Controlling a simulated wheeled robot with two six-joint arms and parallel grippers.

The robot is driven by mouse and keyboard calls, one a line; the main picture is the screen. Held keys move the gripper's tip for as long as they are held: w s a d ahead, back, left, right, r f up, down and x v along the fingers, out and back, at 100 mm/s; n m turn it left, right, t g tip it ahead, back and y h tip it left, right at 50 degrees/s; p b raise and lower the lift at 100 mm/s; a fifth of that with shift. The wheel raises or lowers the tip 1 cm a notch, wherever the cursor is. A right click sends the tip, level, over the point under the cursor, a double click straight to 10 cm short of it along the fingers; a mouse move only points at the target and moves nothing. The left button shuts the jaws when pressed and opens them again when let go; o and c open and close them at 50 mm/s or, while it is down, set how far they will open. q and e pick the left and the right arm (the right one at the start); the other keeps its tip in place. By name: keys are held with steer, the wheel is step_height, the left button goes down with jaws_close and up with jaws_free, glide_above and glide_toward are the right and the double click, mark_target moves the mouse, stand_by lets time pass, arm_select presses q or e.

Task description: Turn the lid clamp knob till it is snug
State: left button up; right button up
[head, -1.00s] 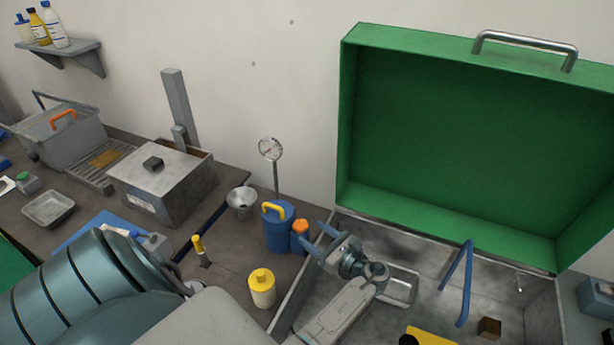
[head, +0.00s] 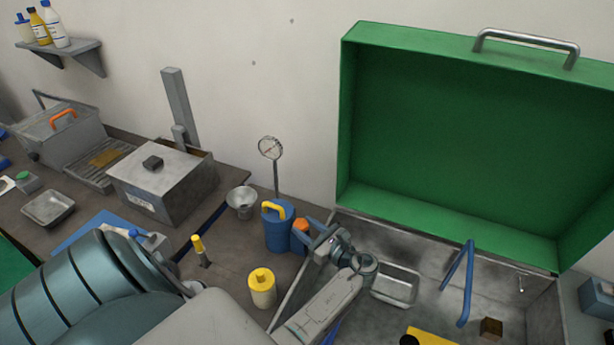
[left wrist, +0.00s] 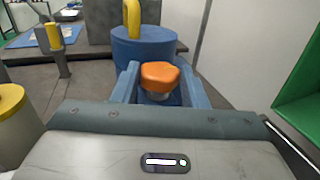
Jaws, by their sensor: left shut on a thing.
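The orange knob (head: 300,226) stands on a short post beside a blue canister with a yellow handle (head: 277,228). My left gripper (head: 310,233) has come in from the lower middle and its blue fingers are shut on the knob. In the left wrist view the orange knob (left wrist: 160,75) sits between the two fingers, one on each side, with its lobed top showing above them. The sides of the knob are partly hidden by the fingers. My right gripper does not show.
A large box with its green lid (head: 450,140) raised stands to the right, with a blue bar (head: 460,283) in it. A yellow-capped bottle (head: 262,288), a metal funnel (head: 242,199) and a dial gauge (head: 270,148) are near the canister.

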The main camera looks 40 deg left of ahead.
arm_select(q)
steer(key=shift+s+r+m+t+p, duration=0.1)
steer(key=shift+s+m+t+p, duration=0.1)
steer(key=shift+m+t+p, duration=0.4)
steer(key=shift+s+m+t, duration=0.1)
steer(key=shift+m+t, duration=0.4)
steer(key=shift+t, duration=0.6)
steer(key=shift+s+a+m+t+h, duration=0.15)
steer(key=shift+m+t+h, duration=0.5)
steer(key=shift+m+t, duration=0.5)
steer(key=shift+s+a+m+t+h, duration=0.15)
steer(key=shift+m+t+h, duration=0.55)
steer(key=shift+t, duration=0.85)
steer(key=shift+d, duration=0.1)
steer(key=o, duration=1)
steer(key=shift+c, duration=0.2)
